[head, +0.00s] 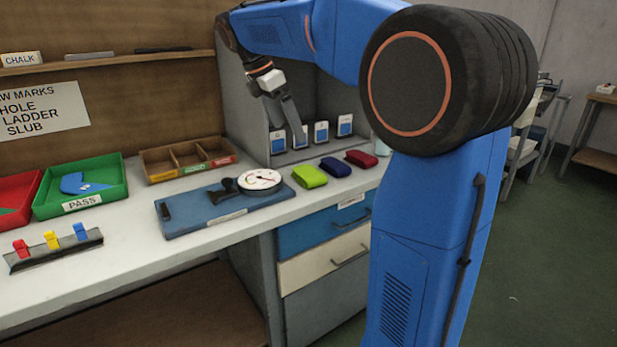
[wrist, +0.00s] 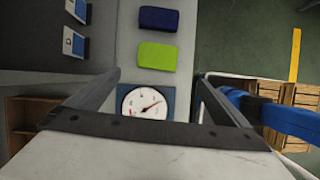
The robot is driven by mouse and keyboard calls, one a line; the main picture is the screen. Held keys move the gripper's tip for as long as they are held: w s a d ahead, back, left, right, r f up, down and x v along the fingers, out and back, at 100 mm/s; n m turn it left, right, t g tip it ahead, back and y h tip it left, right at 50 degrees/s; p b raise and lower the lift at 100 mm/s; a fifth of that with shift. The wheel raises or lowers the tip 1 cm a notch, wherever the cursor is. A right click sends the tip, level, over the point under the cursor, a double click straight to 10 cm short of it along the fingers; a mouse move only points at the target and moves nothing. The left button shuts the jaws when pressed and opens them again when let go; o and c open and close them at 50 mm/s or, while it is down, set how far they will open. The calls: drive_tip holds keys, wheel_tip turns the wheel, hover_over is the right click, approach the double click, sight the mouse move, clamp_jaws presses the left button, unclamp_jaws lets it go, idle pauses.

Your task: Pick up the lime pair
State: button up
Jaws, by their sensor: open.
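The lime pair (head: 309,176) is a folded lime-green bundle lying flat on the white bench, just right of the blue board with the round dial. It also shows in the wrist view (wrist: 156,57), above the dial and beyond my fingertips. My gripper (head: 293,132) is open and empty, pointing down above the bench with nothing between its fingers. In the wrist view my gripper (wrist: 158,80) has its two fingers wide apart on either side of the dial, and it does not touch the lime pair.
A navy pair (head: 336,167) and a dark red pair (head: 361,158) lie right of the lime one. The dial (head: 259,179) sits on the blue board (head: 190,212). Behind stand a cubby with labelled cards (head: 321,132) and a divided wooden tray (head: 160,177). A green PASS tray (head: 110,171) is left.

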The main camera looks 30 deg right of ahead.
hover_over(308, 172)
drive_tip(key=a, duration=0.3)
drive_tip(key=f, duration=1)
drive_tip(key=shift+s+d, duration=0.1)
drive_tip(key=shift+s, duration=0.1)
drive_tip(key=shift+w+x, duration=0.1)
drive_tip(key=shift+x, duration=1.15)
drive_tip(key=shift+w+x, duration=0.15)
drive_tip(key=shift+x, duration=1.1)
drive_tip(key=shift+d, duration=0.15)
drive_tip(key=shift+c, duration=0.3)
drive_tip(key=c, duration=0.8)
